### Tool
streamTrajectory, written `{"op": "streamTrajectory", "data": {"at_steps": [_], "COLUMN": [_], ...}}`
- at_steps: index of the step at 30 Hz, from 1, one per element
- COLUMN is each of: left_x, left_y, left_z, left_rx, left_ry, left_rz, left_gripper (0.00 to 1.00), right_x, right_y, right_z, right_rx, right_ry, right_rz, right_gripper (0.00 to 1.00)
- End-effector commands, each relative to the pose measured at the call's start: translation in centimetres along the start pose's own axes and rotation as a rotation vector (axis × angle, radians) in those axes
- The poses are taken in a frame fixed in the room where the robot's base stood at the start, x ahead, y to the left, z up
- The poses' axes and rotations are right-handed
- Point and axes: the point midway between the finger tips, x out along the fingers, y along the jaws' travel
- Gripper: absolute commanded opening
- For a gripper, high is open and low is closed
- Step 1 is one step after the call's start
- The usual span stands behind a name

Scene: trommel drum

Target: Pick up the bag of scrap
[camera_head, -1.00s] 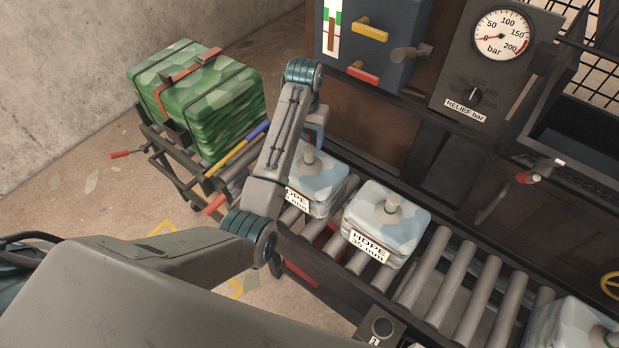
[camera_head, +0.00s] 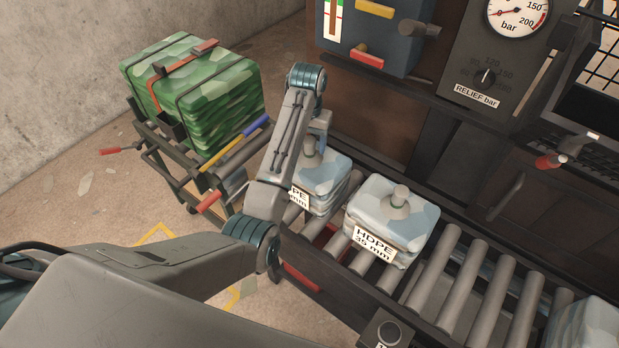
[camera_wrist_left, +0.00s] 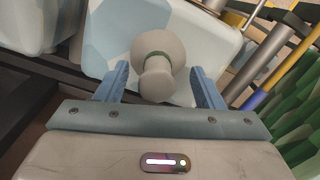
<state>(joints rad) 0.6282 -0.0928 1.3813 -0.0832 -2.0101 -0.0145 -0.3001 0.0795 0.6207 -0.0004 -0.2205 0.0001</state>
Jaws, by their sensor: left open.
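A pale blue-grey patched bag (camera_head: 325,182) with a knob on top and a partly hidden HDPE label sits on the roller conveyor. A similar bag (camera_head: 391,222) labelled HDPE 35 mm sits to its right. Which one is the bag of scrap is not marked. My left gripper (camera_head: 318,132) is at the first bag's knob, and my arm hides part of that bag. In the left wrist view, the grey knob (camera_wrist_left: 157,74) stands between the open blue fingers of the left gripper (camera_wrist_left: 160,80), with gaps on both sides. My right gripper is out of view.
A green patterned bale (camera_head: 195,95) rests strapped on a dark cart at the left. A third pale bag (camera_head: 585,328) lies at the lower right. A control panel with a gauge (camera_head: 517,14) stands behind the conveyor (camera_head: 470,280). Bare rollers lie between the right bags.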

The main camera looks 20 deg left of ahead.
Motion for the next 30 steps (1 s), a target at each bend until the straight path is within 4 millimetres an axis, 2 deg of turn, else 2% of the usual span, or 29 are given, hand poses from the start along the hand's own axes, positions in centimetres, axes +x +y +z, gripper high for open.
{"op": "streamTrajectory", "data": {"at_steps": [1, 4, 6, 9, 15, 17, 25, 30], "left_x": [1.2, 2.1, 2.6, 3.5, 3.6, 3.6, 3.6, 3.5], "left_y": [0.1, 0.3, 0.3, 0.2, 0.2, 0.2, 0.2, 0.2], "left_z": [-0.2, -0.4, -0.3, -0.3, -0.4, -0.4, -0.4, -0.4], "left_rx": [0.000, 0.000, 0.000, 0.000, 0.000, 0.000, 0.000, 0.000], "left_ry": [0.001, 0.001, -0.004, -0.002, 0.000, 0.000, 0.000, 0.001], "left_rz": [0.000, 0.000, 0.000, 0.000, 0.000, 0.000, 0.000, 0.000], "left_gripper": [0.62, 0.62, 0.62, 0.62, 0.62, 0.52, 0.00, 0.00], "right_x": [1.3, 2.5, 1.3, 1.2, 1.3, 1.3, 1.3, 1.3], "right_y": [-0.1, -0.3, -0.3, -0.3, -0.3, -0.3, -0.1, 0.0], "right_z": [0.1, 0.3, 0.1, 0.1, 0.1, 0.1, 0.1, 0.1], "right_rx": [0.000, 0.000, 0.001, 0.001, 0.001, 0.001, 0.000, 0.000], "right_ry": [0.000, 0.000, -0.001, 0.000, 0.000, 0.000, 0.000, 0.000], "right_rz": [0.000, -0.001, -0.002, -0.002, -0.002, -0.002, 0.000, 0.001], "right_gripper": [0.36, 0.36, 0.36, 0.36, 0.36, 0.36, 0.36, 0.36]}}
